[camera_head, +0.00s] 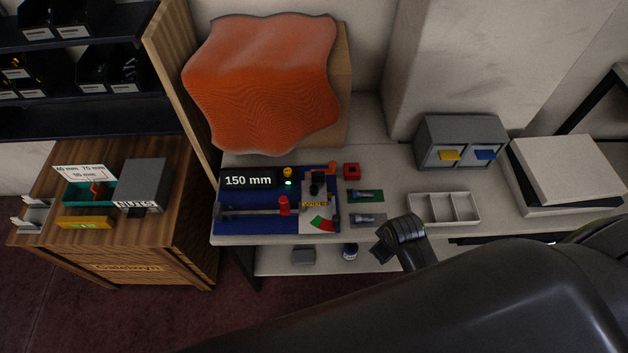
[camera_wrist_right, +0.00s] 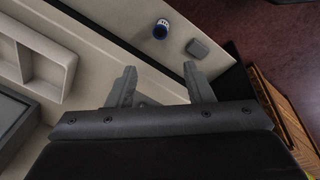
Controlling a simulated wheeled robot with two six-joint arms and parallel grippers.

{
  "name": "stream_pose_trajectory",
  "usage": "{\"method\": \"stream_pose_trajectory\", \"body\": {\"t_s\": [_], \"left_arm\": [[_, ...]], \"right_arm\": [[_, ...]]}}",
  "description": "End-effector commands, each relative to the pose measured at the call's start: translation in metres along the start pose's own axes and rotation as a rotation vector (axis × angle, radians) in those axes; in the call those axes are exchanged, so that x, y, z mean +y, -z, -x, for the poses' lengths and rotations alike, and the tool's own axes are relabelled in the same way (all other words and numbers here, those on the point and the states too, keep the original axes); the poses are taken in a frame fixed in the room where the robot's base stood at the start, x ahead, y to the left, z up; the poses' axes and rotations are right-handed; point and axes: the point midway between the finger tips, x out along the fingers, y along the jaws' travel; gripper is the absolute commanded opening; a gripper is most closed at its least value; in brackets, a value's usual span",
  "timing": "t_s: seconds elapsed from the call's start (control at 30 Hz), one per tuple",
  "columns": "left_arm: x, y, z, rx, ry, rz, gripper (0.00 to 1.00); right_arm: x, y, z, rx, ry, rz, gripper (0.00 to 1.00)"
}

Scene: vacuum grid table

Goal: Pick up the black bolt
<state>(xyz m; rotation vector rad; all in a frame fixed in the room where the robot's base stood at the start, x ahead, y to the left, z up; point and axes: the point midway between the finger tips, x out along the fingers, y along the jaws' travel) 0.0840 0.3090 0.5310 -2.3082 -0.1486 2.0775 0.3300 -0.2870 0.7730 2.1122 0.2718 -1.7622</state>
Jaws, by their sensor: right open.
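Two small bolt-like pieces lie on the table in the head view. The other is a bolt-like piece (camera_head: 369,218) on a grey pad (camera_head: 355,220). Their exact colours are hard to tell, so I cannot say which is the black bolt. My right gripper (camera_head: 384,249) is near the table's front edge, to the right of and in front of the grey pad. In the right wrist view my right gripper (camera_wrist_right: 158,78) is open with nothing between its fingers. My left gripper is not in view.
A blue board (camera_head: 240,223) with a gauge and a "150 mm" display stands left of the pads. A red block (camera_head: 351,171) is behind them. A three-part tray (camera_head: 471,221) and grey drawers (camera_head: 429,140) are to the right. A blue jar (camera_wrist_right: 160,30) sits on the lower shelf.

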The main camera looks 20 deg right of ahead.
Motion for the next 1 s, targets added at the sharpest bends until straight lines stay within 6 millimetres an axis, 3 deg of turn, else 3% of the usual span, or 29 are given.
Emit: {"method": "stream_pose_trajectory", "body": {"t_s": [0.03,0.23,0.57,0.8,1.0], "left_arm": [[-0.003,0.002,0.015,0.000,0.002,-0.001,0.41],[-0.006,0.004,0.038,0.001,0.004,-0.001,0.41],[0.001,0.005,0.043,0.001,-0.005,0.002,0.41],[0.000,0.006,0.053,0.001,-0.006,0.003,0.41],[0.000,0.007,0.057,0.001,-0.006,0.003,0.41]], "right_arm": [[0.006,0.014,0.030,0.010,-0.002,0.038,0.47],[0.014,0.051,0.101,0.014,0.012,0.227,0.47],[0.011,0.131,0.118,0.000,0.087,0.711,0.47],[0.002,0.216,0.162,0.013,0.171,1.257,0.47],[-0.006,0.260,0.196,0.026,0.224,1.600,0.47]]}}
